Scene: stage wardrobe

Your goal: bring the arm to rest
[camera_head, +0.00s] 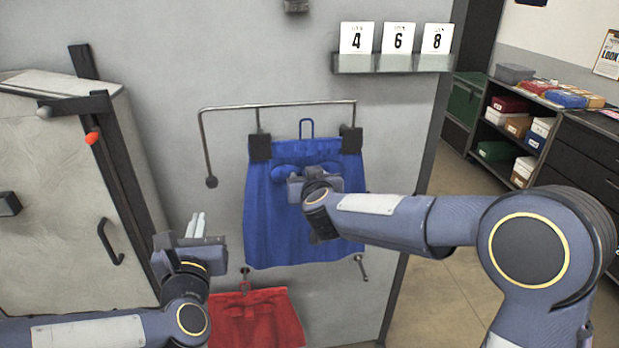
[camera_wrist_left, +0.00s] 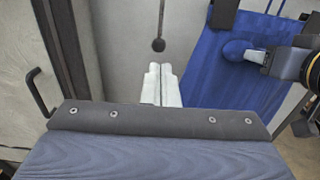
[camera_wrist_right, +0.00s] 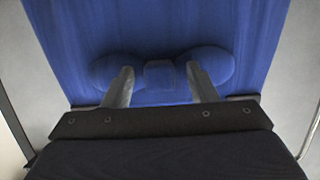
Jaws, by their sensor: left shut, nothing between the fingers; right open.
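My left gripper (camera_head: 196,226) is shut and empty, its pale fingers pointing up, left of the blue garment. Its closed fingers also show in the left wrist view (camera_wrist_left: 161,84). My right arm reaches in from the right in the head view, its hand in front of the blue garment (camera_head: 268,225). In the right wrist view my right gripper (camera_wrist_right: 160,88) is open, its fingers apart before a blue bow (camera_wrist_right: 205,70) on the garment. Nothing is held between them. Whether the fingertips touch the cloth I cannot tell.
The blue garment hangs from a wall rail (camera_head: 285,105) by dark clips. A red garment (camera_head: 258,322) hangs below. A grey cabinet (camera_head: 60,210) stands at left. A ledge (camera_head: 395,64) holds number cards. Shelves with boxes (camera_head: 515,125) stand at right, beyond open floor.

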